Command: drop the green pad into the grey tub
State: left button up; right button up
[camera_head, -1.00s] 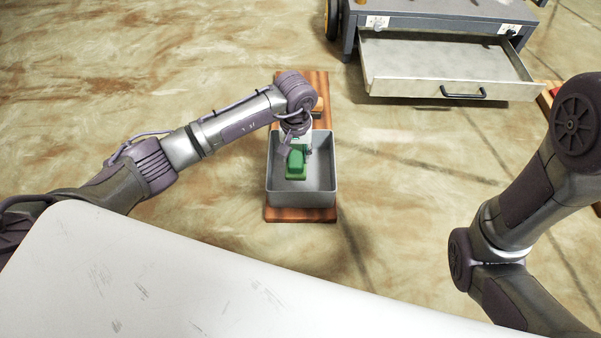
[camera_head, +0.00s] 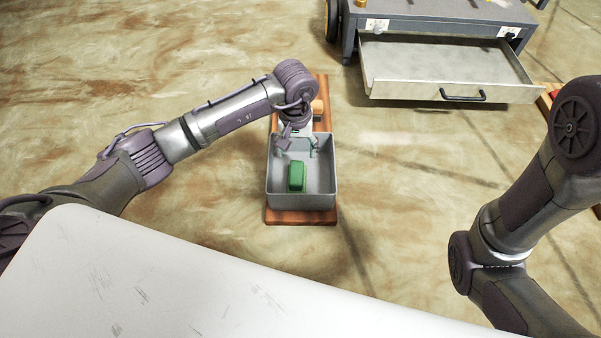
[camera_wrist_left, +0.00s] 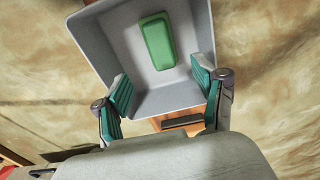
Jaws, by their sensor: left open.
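The green pad (camera_head: 297,177) lies inside the grey tub (camera_head: 301,201), on its floor; the left wrist view also shows the pad (camera_wrist_left: 157,40) in the tub (camera_wrist_left: 93,43). The tub stands on a wooden board (camera_head: 329,217). My left gripper (camera_head: 298,147) is open and empty above the far part of the tub. In the left wrist view its two teal-padded fingers (camera_wrist_left: 160,96) stand wide apart, with the pad clear of them. My right arm shows at the right edge, but its gripper is out of view.
A grey cabinet (camera_head: 437,31) with an open, empty drawer (camera_head: 446,69) stands at the back right. A white surface (camera_head: 150,285) fills the near left. The floor around the board looks mostly clear.

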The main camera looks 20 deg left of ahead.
pick_arm(q)
notch_tip(320, 180, up, 9)
jog(key=shift+f, duration=0.2)
dwell(0.4)
